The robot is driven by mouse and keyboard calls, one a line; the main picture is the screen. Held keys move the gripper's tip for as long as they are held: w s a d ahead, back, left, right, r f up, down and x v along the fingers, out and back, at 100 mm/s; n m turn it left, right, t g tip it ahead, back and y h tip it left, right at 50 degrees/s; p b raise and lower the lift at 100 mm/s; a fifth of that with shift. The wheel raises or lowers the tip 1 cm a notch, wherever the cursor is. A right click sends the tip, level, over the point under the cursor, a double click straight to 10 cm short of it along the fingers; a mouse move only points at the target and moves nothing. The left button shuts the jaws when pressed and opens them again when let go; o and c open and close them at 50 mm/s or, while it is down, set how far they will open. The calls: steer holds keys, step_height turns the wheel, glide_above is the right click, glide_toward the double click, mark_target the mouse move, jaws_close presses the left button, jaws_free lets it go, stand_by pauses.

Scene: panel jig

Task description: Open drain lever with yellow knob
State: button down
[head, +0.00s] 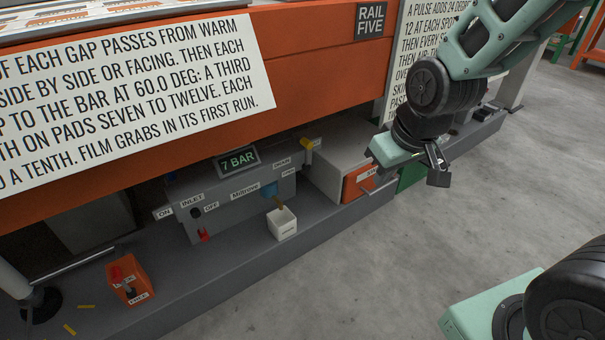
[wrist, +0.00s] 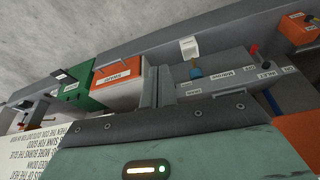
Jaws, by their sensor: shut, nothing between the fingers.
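The yellow knob (head: 307,144) shows in the head view at the upper right end of the grey unit (head: 235,215), beside small white labels. Which way its lever points is too small to tell. A blue bowl (head: 269,189) with a brass-coloured piece below it is on the unit's front, and the blue bowl also shows in the wrist view (wrist: 196,73). My gripper (head: 438,170) is shut and empty, to the right of the knob and clear of it. Its fingers (wrist: 157,80) stand together in the wrist view, where I cannot make out the knob.
A white cup (head: 283,224) stands below the bowl. A red lever (head: 204,236) is at the inlet. A white box with an orange front (head: 358,184) stands between the unit and my gripper. An orange beam (head: 320,80) overhangs the shelf. Open floor (head: 400,260) lies in front.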

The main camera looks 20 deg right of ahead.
step_height(320, 180, down, 5)
steer(key=w+t+b, duration=0.1)
steer(key=w+b, duration=0.1)
steer(key=w, duration=0.1)
steer(key=n+t, duration=1.2)
steer(key=n, duration=0.1)
glide_toward(306, 142)
steer(key=s+a, duration=0.4)
steer(key=a, duration=0.1)
steer(key=shift+w+r+y+b, duration=0.1)
steer(key=shift+r+y+b, duration=0.3)
steer(key=shift+r, duration=0.1)
steer(key=shift+w, duration=0.15)
steer(key=w+d+f+b, duration=0.2)
steer(key=w+b, duration=0.5)
steer(key=w, duration=0.4)
steer(key=shift+d, duration=0.4)
steer(key=shift+d+r, duration=0.1)
